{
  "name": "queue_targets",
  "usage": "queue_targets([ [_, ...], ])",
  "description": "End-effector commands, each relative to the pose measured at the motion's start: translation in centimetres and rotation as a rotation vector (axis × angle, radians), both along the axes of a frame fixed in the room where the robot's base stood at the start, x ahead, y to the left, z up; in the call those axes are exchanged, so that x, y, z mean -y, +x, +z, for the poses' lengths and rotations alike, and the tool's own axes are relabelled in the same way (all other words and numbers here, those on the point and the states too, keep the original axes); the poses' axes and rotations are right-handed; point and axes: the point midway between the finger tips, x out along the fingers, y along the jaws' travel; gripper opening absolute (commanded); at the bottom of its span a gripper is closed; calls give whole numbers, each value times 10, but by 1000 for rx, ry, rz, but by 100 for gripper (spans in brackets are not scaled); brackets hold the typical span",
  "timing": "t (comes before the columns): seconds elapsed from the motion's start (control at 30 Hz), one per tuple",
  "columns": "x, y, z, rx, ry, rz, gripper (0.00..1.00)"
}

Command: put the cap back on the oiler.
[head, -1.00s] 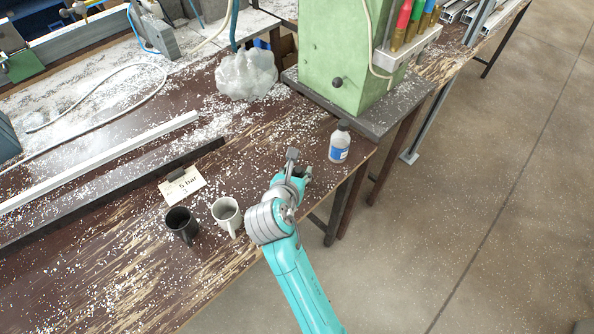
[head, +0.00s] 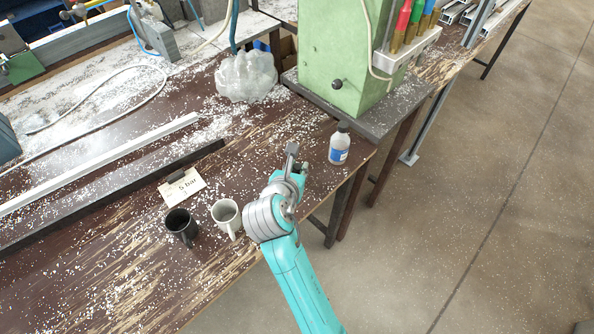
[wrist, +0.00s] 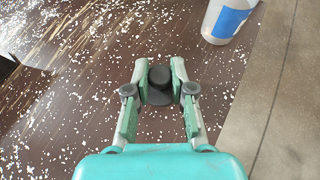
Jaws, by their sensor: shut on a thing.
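The oiler (head: 339,150) is a whitish bottle with a blue label and a dark top, upright near the bench's right edge. Its lower part shows at the upper right of the wrist view (wrist: 222,22). My gripper (wrist: 158,68) is shut on a small black cap (wrist: 160,84), which sits between the two fingers with a round knob on a wider base. In the head view my gripper (head: 297,160) is left of the oiler and apart from it; the cap cannot be made out there.
A black mug (head: 181,227) and a white mug (head: 226,216) stand left of my arm, with a "5 bar" card (head: 182,187) behind them. A green machine column (head: 345,50) stands behind the oiler. The bench top is strewn with white chips; its edge is close on the right.

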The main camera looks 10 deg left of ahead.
Motion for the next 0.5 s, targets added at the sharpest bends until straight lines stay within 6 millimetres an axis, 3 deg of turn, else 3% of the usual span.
queue_targets([
  [0.5, 0, 0, 35, 1, 1, -1, 0],
])
